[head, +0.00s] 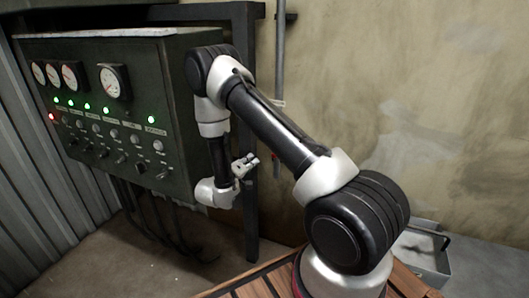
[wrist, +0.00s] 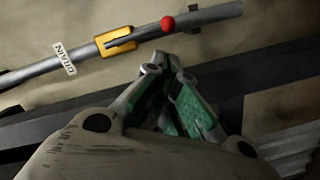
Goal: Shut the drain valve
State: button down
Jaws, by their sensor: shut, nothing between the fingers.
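The drain valve (wrist: 115,41) shows in the wrist view as a yellow body on a grey pipe (wrist: 45,72). A dark lever with a red ball knob (wrist: 167,23) runs from it roughly along the pipe. A white tag reading DRAIN (wrist: 64,58) is on the pipe beside the valve. My gripper (wrist: 160,65) is shut and empty, its tips below the lever in the picture and apart from it. In the head view my gripper (head: 252,162) is beside the panel's right edge, near the pipe. I cannot make out the valve there.
A dark control panel (head: 100,155) with gauges, green lights and knobs stands at the left. Its dark frame post (head: 250,220) stands close to my gripper. The pipe (head: 279,70) runs up the bare wall. A grey metal tray (head: 424,257) lies at the lower right.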

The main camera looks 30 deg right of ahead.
jog(key=x, duration=1)
dwell(0.5)
jog(key=shift+f, duration=0.1)
jog(key=shift+s+d+n, duration=0.15)
jog(key=shift+n, duration=0.25)
